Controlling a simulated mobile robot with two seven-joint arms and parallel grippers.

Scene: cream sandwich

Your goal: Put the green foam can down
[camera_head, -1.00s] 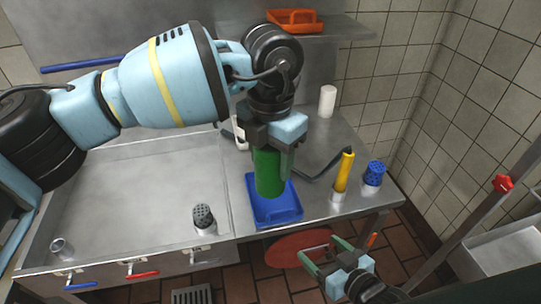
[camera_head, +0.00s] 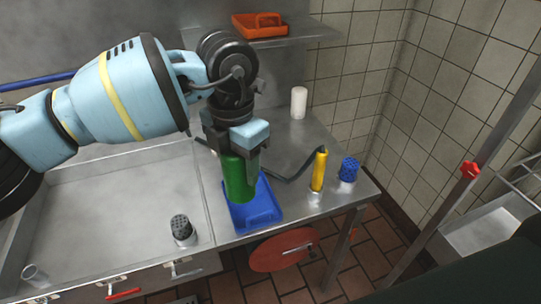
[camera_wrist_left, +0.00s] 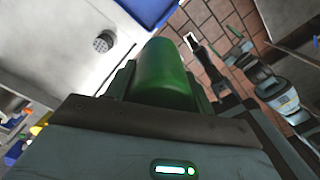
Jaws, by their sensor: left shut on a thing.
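The green foam can (camera_head: 239,181) is upright in my left gripper (camera_head: 241,157), which is shut around its upper part. The can is over the blue tray (camera_head: 264,212) at the front of the steel counter; I cannot tell whether its base touches the tray. In the left wrist view the can (camera_wrist_left: 165,72) fills the space between the jaws and its lower end is hidden. My right gripper (camera_wrist_left: 233,49) shows small in the left wrist view, away from the counter, with its fingers apart. It is not seen in the head view now.
Right of the tray are a yellow-topped bottle (camera_head: 319,170) and a blue-topped shaker (camera_head: 349,169), with a dark bent tool (camera_head: 290,178) close by. A white cylinder (camera_head: 299,102) stands behind. A dark-topped shaker (camera_head: 182,229) stands at left. An orange carrier (camera_head: 259,25) is on the shelf.

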